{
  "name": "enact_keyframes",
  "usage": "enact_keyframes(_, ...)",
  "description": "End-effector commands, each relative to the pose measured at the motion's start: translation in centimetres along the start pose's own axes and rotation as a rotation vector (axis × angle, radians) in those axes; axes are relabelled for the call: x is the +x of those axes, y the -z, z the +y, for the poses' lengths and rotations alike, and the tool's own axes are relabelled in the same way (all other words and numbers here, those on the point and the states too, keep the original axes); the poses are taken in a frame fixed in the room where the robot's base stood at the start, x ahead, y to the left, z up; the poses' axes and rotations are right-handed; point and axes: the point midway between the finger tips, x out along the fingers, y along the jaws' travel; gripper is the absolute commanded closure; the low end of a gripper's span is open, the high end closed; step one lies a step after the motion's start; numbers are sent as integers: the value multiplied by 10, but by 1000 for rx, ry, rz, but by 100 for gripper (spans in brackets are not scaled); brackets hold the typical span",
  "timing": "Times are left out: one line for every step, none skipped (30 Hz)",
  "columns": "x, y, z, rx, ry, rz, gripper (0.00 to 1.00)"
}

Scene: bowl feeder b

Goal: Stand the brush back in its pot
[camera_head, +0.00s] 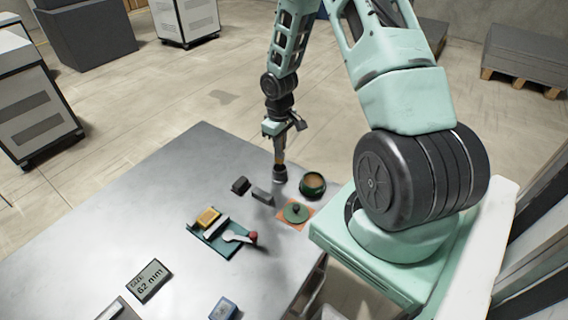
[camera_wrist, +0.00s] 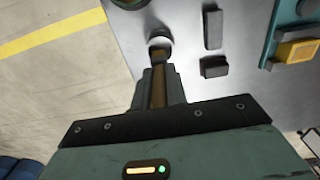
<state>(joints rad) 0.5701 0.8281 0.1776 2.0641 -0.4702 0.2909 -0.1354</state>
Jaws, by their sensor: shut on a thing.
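My gripper (camera_head: 279,148) is shut on the brush (camera_head: 280,160), whose brown handle points down from the jaws. In the wrist view the brush (camera_wrist: 158,90) runs between the two dark fingers (camera_wrist: 159,75). The small dark grey pot (camera_head: 280,175) stands on the table directly below my gripper. In the wrist view the brush's far end overlaps the pot (camera_wrist: 160,42). I cannot tell how far the brush is inside the pot, or whether it touches the rim.
A green lid (camera_head: 296,213) on an orange mat and a teal tray (camera_head: 226,247) are nearer. The table's left part (camera_head: 110,225) is clear.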

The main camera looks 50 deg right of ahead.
Motion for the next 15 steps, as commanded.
enact_keyframes(7, 0, 0, -1, 1, -3, 100)
enact_keyframes(11, 0, 0, 0, 1, -3, 100)
enact_keyframes(16, 0, 0, 0, 0, -2, 100)
enact_keyframes(20, 0, 0, 0, 0, -1, 100)
enact_keyframes(22, 0, 0, 0, -1, 0, 100)
enact_keyframes(24, 0, 0, 0, -1, -1, 100)
enact_keyframes(27, 0, 0, 0, -1, -1, 100)
enact_keyframes(29, 0, 0, 0, -1, -1, 100)
enact_keyframes(33, 0, 0, -1, -1, -1, 100)
enact_keyframes(37, 0, 0, -1, 0, -2, 100)
enact_keyframes(41, 0, 0, -1, 0, -2, 100)
enact_keyframes(47, 0, 0, 0, 0, -2, 100)
enact_keyframes(50, 0, 0, 0, 0, -2, 100)
enact_keyframes(54, 0, 0, 0, 0, -3, 100)
enact_keyframes(59, 0, 0, 0, -1, -2, 100)
